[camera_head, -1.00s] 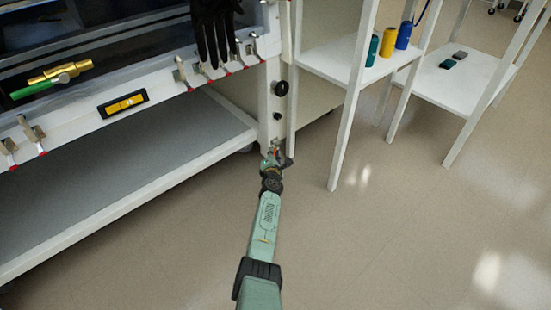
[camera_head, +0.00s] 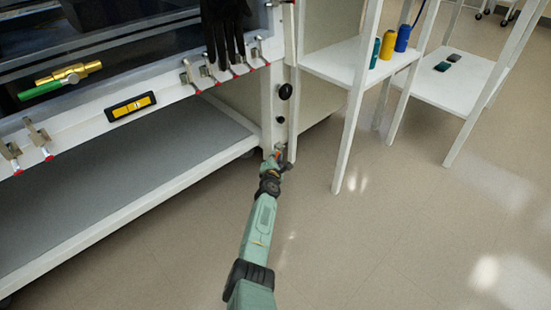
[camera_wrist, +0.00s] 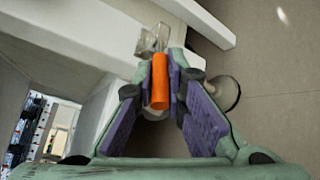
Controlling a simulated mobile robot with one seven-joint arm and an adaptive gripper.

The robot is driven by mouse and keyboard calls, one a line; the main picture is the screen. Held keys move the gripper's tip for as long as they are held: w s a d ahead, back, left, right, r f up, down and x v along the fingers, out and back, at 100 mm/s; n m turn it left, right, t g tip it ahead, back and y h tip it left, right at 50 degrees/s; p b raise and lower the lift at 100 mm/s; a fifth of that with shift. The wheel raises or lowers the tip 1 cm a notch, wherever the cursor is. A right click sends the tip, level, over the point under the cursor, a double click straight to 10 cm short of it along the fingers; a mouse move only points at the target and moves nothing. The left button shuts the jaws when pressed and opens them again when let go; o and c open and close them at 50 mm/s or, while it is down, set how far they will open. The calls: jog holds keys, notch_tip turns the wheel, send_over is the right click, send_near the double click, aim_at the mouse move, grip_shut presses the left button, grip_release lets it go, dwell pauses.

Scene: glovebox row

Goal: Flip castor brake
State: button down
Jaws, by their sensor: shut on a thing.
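The castor brake lever is an orange bar (camera_wrist: 160,88) in the wrist view. My gripper (camera_wrist: 161,66) has its two purple-padded fingers closed on the orange bar from both sides. In the head view my gripper (camera_head: 276,157) is low at the foot of the glovebox's front corner leg (camera_head: 278,105). A rounded grey part (camera_wrist: 229,91), possibly the castor's wheel, shows behind the right finger. Much of the castor is hidden by my fingers.
A white rack (camera_head: 345,120) stands close on the right. A round black knob (camera_head: 285,91) sits on the leg above my gripper. The floor (camera_head: 400,230) in front is clear.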

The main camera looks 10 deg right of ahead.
jog(key=shift+w+r, duration=0.1)
jog(key=c, duration=1.6)
grip_release()
jog(key=shift+c, duration=0.2)
